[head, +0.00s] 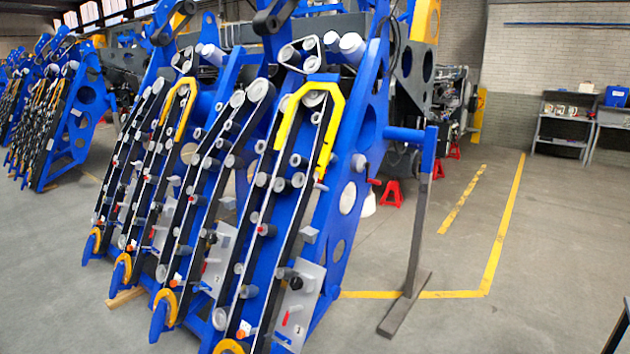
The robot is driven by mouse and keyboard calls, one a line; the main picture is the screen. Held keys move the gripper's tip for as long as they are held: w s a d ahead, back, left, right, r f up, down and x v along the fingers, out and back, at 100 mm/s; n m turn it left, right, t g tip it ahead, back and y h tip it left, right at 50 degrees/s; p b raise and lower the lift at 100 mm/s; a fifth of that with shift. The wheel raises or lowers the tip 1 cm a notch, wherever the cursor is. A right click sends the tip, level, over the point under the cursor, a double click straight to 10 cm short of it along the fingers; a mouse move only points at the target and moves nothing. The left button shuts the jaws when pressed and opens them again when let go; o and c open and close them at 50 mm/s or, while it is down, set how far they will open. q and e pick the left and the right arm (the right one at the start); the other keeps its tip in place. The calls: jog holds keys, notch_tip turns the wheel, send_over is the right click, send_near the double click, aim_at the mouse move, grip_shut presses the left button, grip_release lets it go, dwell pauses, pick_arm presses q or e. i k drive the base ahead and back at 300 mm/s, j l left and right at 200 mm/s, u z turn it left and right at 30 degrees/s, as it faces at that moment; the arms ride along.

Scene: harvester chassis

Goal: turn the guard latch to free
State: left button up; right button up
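The blue harvester chassis (350,225) stands left of centre in the head view, with sloping rows of belts and grey rollers. A yellow guard (334,100) arches over the top of the right row. A grey plate (310,280) low on the right row carries a red lever (291,315), tilted, and a black knob (296,283). Another red lever (374,182) sticks out from the blue side frame. I cannot tell which of these is the guard latch. Neither of my grippers is in view.
A grey post on a flat foot (405,310) stands at the chassis's right side. Red jack stands (391,194) are behind it. A workbench (566,125) is at the back right.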

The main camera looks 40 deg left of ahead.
aim_at(313, 181)
jog(key=i+j+u, duration=0.1)
jog(key=u, duration=0.85)
